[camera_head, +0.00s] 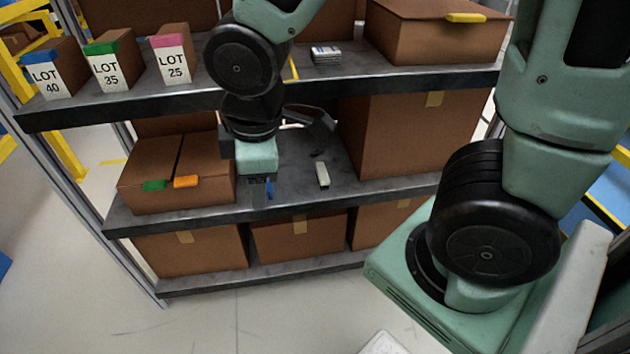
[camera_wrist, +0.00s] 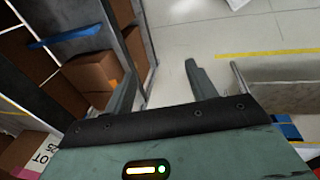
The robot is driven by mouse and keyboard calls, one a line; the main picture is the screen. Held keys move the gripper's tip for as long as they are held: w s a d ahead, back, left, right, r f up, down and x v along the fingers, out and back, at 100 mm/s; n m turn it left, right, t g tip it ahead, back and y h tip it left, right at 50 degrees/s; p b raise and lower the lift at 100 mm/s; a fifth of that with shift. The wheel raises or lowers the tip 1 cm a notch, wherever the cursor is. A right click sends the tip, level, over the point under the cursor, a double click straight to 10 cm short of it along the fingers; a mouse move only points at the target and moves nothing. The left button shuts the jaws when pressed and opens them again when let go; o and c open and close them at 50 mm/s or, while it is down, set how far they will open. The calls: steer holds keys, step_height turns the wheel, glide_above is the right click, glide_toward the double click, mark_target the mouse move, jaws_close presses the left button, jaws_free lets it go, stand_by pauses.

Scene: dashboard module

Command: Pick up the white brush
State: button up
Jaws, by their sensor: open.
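A small pale, block-like object (camera_head: 322,174) lies on the middle shelf, right of my arm's end in the head view. It may be the white brush, but it is too small to be sure. I cannot make it out in the wrist view. My gripper (camera_wrist: 160,75) is open, with nothing between its two dark fingers. They point past the shelf boxes toward the floor. In the head view its fingers are hard to make out near the green part of my wrist, in front of the middle shelf.
A box with green and orange tabs (camera_head: 150,175) stands left on the middle shelf. A large box (camera_head: 415,130) stands right. A small blue thing (camera_head: 269,188) lies near the shelf's front edge (camera_head: 300,203). LOT boxes (camera_head: 110,70) stand above. The floor (camera_head: 240,325) in front is mostly clear.

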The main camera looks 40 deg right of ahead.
steer(key=w+d+f+n+t+h+b, duration=0.2)
steer(key=w+d+f+n+b, duration=0.6)
steer(key=w+d+f, duration=0.5)
steer(key=n+t+h+b, duration=0.1)
steer(key=n+b, duration=0.7)
steer(key=n, duration=0.2)
glide_toward(322, 171)
steer(key=b+x, duration=0.2)
steer(key=b, duration=0.1)
steer(key=b+x, duration=0.1)
steer(key=x, duration=0.1)
steer(key=shift+s+f+b, duration=0.15)
steer(key=shift+s+b, duration=0.15)
steer(key=shift+b, duration=0.05)
steer(key=shift+w+b+x, duration=0.25)
steer(key=shift+b+x, duration=0.8)
steer(key=shift+x, duration=2.05)
steer(key=c, duration=1.2)
steer(key=shift+r, duration=0.3)
